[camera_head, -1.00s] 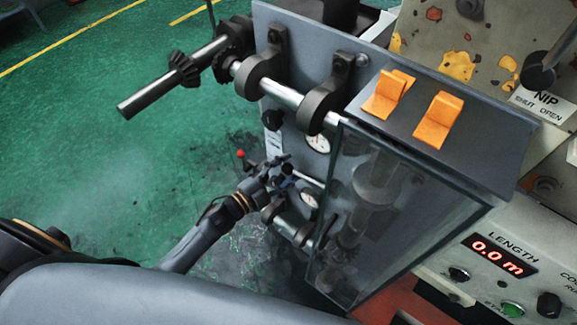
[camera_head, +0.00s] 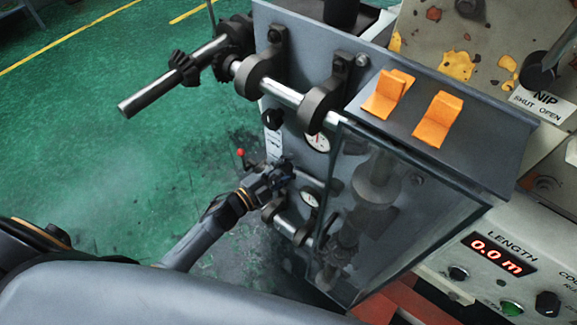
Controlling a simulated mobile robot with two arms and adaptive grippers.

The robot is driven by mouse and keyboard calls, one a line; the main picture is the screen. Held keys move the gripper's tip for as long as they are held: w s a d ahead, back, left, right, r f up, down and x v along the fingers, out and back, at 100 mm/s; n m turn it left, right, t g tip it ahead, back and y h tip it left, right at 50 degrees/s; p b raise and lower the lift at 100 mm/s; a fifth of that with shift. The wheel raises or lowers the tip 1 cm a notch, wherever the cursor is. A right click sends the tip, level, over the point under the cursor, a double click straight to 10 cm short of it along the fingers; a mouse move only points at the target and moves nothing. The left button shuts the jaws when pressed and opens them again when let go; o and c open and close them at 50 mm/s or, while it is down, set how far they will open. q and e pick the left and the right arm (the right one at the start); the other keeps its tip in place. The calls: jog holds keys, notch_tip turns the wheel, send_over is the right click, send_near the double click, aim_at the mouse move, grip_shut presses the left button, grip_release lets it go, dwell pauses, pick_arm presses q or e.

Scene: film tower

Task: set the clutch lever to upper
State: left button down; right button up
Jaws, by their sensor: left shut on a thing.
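My left gripper (camera_head: 280,179) is at the side of the grey machine, below the upper gauge. It is shut on the outer end of a thin lever, which I take to be the clutch lever (camera_head: 311,182). The lever's pale rod runs from the jaws toward the glass guard, and its gripped end is hidden by the fingers. A small red knob (camera_head: 240,153) shows just left of the gripper; I cannot tell what it belongs to. My right gripper is not in view.
The glass guard (camera_head: 390,235) encloses dark couplings close to the right of the gripper. Green floor (camera_head: 110,150) lies open to the left.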

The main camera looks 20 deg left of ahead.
pick_arm(q)
notch_tip(320, 180, up, 2)
jog(key=shift+m+p, duration=0.7)
jog(key=shift+p, duration=0.1)
jog(key=shift+s+d+r+m+p, duration=0.1)
jog(key=shift+d+r+m+p, duration=0.05)
jog(key=shift+r+m+p, duration=0.4)
jog(key=shift+d+r+m+p, duration=0.15)
jog(key=shift+r+m+p, duration=0.2)
jog(key=shift+r+p, duration=0.25)
jog(key=shift+s+d+r+m+g+y+p, duration=0.1)
jog(key=shift+d+r+m+g+y+p, duration=0.15)
jog(key=shift+r+m+p, duration=0.3)
jog(key=shift+s+d+r+m+g+y+p, duration=0.15)
jog(key=shift+d+r+m+p, duration=0.25)
jog(key=shift+r+m, duration=0.25)
jog(key=c, duration=1)
grip_release()
jog(key=shift+c, duration=0.2)
jog(key=shift+o, duration=0.4)
jog(key=shift+s+a+r, duration=0.1)
jog(key=shift+s+r, duration=0.05)
jog(key=shift+a, duration=0.1)
jog(key=v, duration=1.1)
jog(key=shift+s, duration=0.4)
